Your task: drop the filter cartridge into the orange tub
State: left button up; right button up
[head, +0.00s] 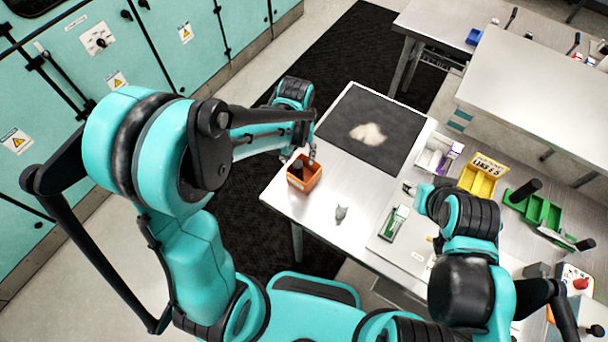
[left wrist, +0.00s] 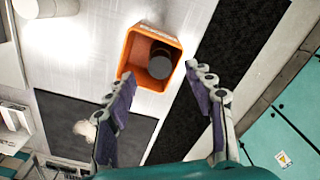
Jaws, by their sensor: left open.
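The orange tub (head: 305,180) stands near the left edge of the steel table. It also shows at the top of the left wrist view (left wrist: 136,45). A dark grey cylinder, which looks like the filter cartridge (left wrist: 161,62), is inside the tub, its round end facing the camera. My left gripper (head: 312,157) is at the tub's far side in the head view. In the left wrist view its two fingers (left wrist: 165,82) are spread apart with nothing between them. My right gripper (head: 408,188) is over the table at the right; its fingers are too small to read.
A dark mat (head: 375,125) with a pale heap lies behind the tub. A small grey object (head: 341,212) stands on the table to the tub's right. A yellow bin (head: 481,178) and a green tray (head: 536,212) are at the right.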

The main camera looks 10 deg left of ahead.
pick_arm(q)
notch_tip(320, 180, up, 9)
dwell(0.3)
jog(key=shift+s, duration=0.15)
pick_arm(e)
jog(key=shift+s, duration=0.15)
